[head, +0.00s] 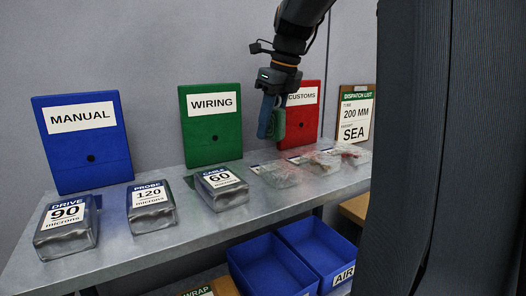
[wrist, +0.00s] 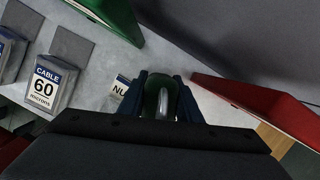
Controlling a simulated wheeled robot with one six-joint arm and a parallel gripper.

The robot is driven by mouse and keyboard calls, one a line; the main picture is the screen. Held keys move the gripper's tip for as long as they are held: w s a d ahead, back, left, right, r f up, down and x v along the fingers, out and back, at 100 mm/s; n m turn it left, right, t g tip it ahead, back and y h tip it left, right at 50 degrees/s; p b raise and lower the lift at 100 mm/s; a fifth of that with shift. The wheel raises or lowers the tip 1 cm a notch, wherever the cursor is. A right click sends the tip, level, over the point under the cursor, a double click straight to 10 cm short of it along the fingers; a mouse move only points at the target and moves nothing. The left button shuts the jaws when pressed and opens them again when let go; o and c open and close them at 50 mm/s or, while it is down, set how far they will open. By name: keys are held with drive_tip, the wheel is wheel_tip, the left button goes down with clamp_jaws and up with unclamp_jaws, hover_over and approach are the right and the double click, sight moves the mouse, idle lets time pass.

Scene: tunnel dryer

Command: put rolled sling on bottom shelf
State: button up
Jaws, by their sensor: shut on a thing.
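My gripper (head: 271,132) hangs above the metal table, in front of the red CUSTOMS folder. Its blue fingers are shut on a small green thing, which fits the rolled sling (head: 279,124). In the wrist view, the green sling (wrist: 151,97) sits between the fingers, with a curved grey part in front. The bottom shelf cannot be made out clearly; the area under the table shows only in part, with blue bins there.
The metal table (head: 180,238) holds boxes labelled 90, 120 and 60 (head: 221,187), plus clear bags (head: 279,174). Blue MANUAL (head: 84,143), green WIRING (head: 211,130) and red CUSTOMS (head: 303,130) folders stand behind. Blue bins (head: 268,268) sit below. A dark column blocks the right.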

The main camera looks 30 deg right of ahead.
sight(269, 158)
drive_tip(key=shift+f+p, duration=0.45)
drive_tip(key=shift+f, duration=2.2)
drive_tip(key=shift+f, duration=0.1)
drive_tip(key=o, duration=1.2)
